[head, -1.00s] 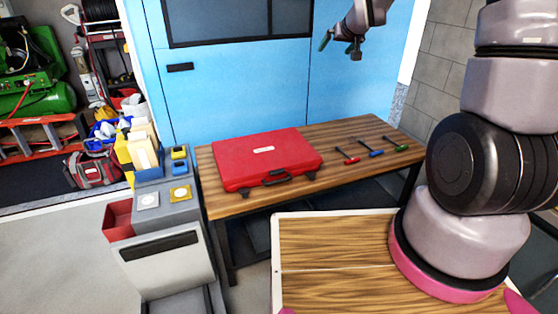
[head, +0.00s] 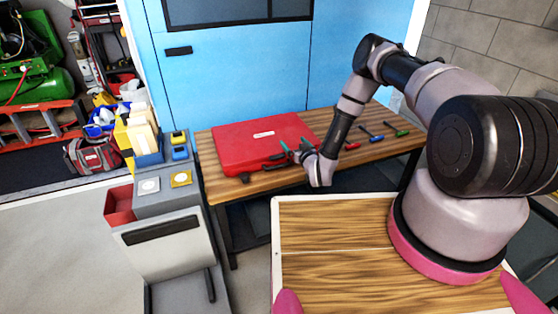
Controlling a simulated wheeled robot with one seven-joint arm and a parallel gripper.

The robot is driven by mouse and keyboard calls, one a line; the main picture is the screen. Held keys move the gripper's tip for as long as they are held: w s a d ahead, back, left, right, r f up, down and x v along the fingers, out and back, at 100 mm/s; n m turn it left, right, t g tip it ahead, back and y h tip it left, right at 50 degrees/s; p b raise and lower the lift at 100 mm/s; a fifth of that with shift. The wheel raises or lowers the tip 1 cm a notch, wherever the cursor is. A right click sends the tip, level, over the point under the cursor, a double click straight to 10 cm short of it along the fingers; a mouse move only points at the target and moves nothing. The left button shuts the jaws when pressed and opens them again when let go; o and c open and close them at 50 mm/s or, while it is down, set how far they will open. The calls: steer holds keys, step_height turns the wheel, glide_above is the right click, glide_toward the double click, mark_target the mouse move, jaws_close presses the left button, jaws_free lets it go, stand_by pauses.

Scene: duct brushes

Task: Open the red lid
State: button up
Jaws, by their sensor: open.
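The red case with its red lid (head: 262,138) lies flat on the wooden table, and the lid is closed. Its dark handle and front edge face me and are partly hidden. My gripper (head: 292,152) is at the right part of the case's front edge, with its greenish fingertips by the handle area. It looks open, and I see nothing between its fingers. I cannot tell whether the fingers touch the case.
Brushes with red, blue (head: 404,138) and green (head: 402,132) ends lie on the right of the wooden table (head: 226,188). A grey cart (head: 165,215) with a red bin (head: 118,204) stands left of the table. A blue door (head: 235,80) is behind.

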steer(key=t, duration=0.1)
glide_toward(278, 158)
steer(key=shift+n+y, duration=0.3)
steer(key=x, duration=0.9)
steer(key=shift+d, duration=0.2)
steer(key=shift+c, duration=0.3)
jaws_close()
